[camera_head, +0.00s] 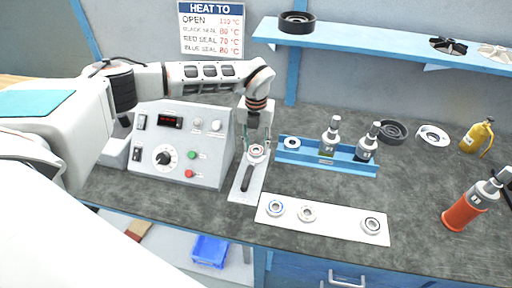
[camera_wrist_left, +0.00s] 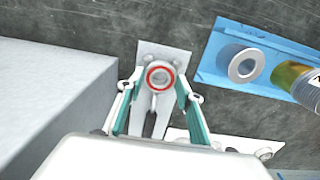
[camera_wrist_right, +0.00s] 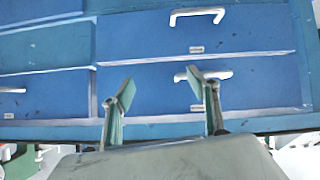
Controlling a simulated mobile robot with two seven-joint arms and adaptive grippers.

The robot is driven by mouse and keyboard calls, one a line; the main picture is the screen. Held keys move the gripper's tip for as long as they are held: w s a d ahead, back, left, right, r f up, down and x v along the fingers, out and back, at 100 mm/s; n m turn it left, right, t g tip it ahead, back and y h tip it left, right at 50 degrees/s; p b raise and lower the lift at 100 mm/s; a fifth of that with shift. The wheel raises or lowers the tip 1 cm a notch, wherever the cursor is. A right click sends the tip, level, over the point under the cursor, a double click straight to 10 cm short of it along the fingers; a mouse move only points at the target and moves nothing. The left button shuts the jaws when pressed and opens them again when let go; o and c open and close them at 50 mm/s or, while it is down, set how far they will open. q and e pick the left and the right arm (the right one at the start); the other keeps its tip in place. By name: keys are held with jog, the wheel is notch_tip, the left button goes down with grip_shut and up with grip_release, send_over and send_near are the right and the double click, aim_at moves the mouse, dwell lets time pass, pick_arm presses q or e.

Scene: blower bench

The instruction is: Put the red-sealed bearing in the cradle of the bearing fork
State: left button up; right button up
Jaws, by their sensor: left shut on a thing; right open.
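The red-sealed bearing (camera_wrist_left: 160,77) shows its red ring in the left wrist view, between the fingertips of my left gripper (camera_wrist_left: 160,84). In the head view the bearing (camera_head: 257,151) is at the head of the bearing fork, below my left gripper (camera_head: 257,138). The fork, with its dark handle (camera_head: 245,181), lies on a pale plate (camera_head: 237,193). My left gripper is shut on the bearing. I cannot tell whether the bearing touches the cradle, which is largely hidden under it. My right gripper (camera_wrist_right: 164,95) is open and empty, facing blue drawers.
A control box (camera_head: 178,143) stands left of the fork. A blue rack (camera_head: 325,157) with a ring and two bottle-like tools is to the right. A white mat (camera_head: 330,226) with several bearings lies in front. An orange-red cylinder (camera_head: 464,212) stands far right.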

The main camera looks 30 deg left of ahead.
pick_arm(q)
jog(key=shift+f, duration=0.65)
jog(key=o, duration=1.1)
jog(key=shift+f, duration=0.1)
jog(key=shift+c, duration=0.2)
notch_tip(320, 180, up, 12)
jog(key=shift+r+b, duration=0.2)
jog(key=shift+b, duration=0.25)
